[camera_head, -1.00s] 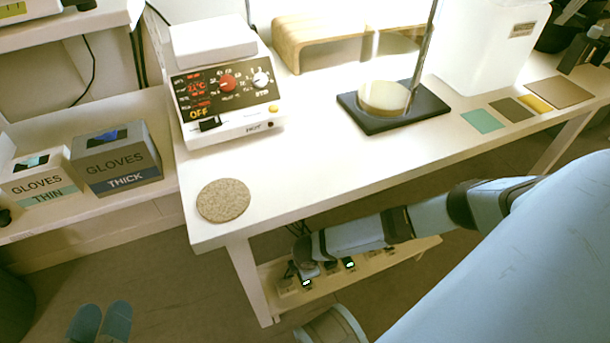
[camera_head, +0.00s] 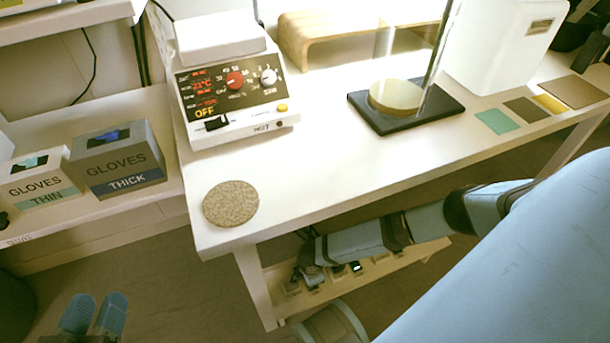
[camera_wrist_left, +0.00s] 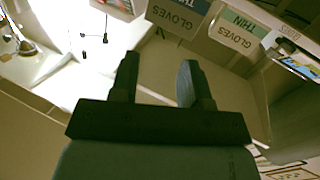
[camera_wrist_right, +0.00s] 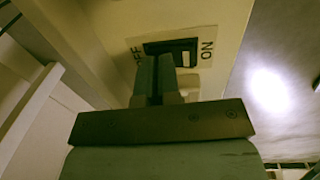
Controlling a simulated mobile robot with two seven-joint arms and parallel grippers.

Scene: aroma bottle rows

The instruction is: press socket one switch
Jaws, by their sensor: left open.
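A row of sockets with small switches sits on the low shelf under the table in the head view. My right gripper (camera_head: 312,280) is at the left end of this row. In the right wrist view, a black rocker switch (camera_wrist_right: 172,50) lies between OFF and ON labels on a pale housing. The fingers of my right gripper (camera_wrist_right: 154,72) are together, their tips overlapping the switch's lower left, toward OFF; contact cannot be told. My left gripper (camera_head: 92,316) is open and empty at the lower left, away from the sockets; it also shows in the left wrist view (camera_wrist_left: 158,80).
The white table (camera_head: 300,170) stands above the low shelf (camera_head: 400,262). A heater (camera_head: 232,85) and a round cork mat (camera_head: 231,203) are on the table. A lit display (camera_head: 356,267) shows on another socket. Glove boxes (camera_head: 118,160) stand at left.

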